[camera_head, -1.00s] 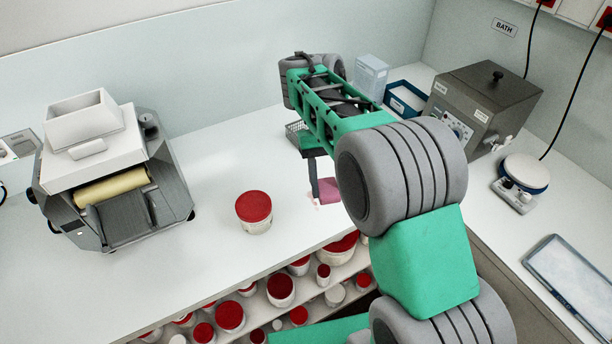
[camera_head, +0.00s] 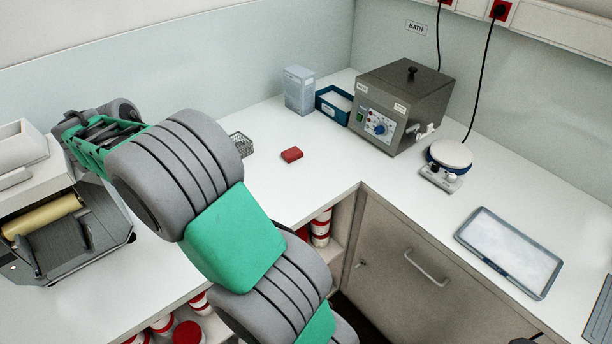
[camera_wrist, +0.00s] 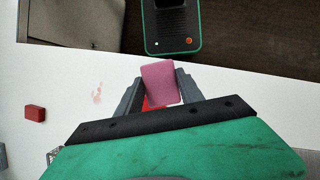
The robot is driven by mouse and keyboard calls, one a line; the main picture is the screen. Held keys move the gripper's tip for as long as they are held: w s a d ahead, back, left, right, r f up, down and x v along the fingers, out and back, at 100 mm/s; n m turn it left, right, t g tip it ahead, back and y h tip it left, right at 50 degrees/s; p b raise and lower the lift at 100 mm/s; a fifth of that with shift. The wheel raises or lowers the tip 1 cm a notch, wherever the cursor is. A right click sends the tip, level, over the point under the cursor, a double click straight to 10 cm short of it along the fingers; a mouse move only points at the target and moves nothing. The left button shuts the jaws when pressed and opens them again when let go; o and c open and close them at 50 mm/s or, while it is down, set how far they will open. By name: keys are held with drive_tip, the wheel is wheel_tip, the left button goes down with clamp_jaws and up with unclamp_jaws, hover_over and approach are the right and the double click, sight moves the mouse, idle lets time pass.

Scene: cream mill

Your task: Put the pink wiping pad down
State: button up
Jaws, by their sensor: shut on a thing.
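The pink wiping pad (camera_wrist: 160,82) is between the two grey fingers of my gripper (camera_wrist: 159,76) in the wrist view. The gripper is shut on it. The pad appears over the white counter (camera_wrist: 65,70), close to its edge; I cannot tell how high it is. A red patch shows just behind the pad, partly hidden, and I cannot tell what it is. In the head view my arm covers the gripper and the pad. A faint pink smear (camera_wrist: 97,93) lies on the counter to the left of the pad.
A red block (camera_head: 291,154) lies on the counter near a wire basket (camera_head: 240,143). Behind are a blue-grey box (camera_head: 299,90), a blue tray (camera_head: 326,106) and the bath (camera_head: 404,115). A roller mill (camera_head: 95,235) stands left.

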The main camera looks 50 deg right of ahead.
drive_tip(key=s+d+f+n+h+b, duration=0.15)
drive_tip(key=d+n, duration=0.25)
drive_tip(key=d, duration=1.1)
drive_tip(key=n+t+h, duration=0.2)
drive_tip(key=n, duration=0.3)
hover_over(313, 174)
drive_tip(key=a, duration=0.1)
drive_tip(key=shift+y, duration=0.25)
drive_tip(key=f, duration=0.6)
drive_tip(key=w+f, duration=0.1)
drive_tip(key=f, duration=0.2)
drive_tip(key=shift+a+f, duration=0.2)
drive_tip(key=shift+f, duration=0.05)
wheel_tip(313, 174, down, 3)
drive_tip(key=shift+d+f, duration=0.1)
drive_tip(key=shift+f, duration=0.1)
drive_tip(key=o, duration=1.3)
drive_tip(key=shift+f, duration=0.1)
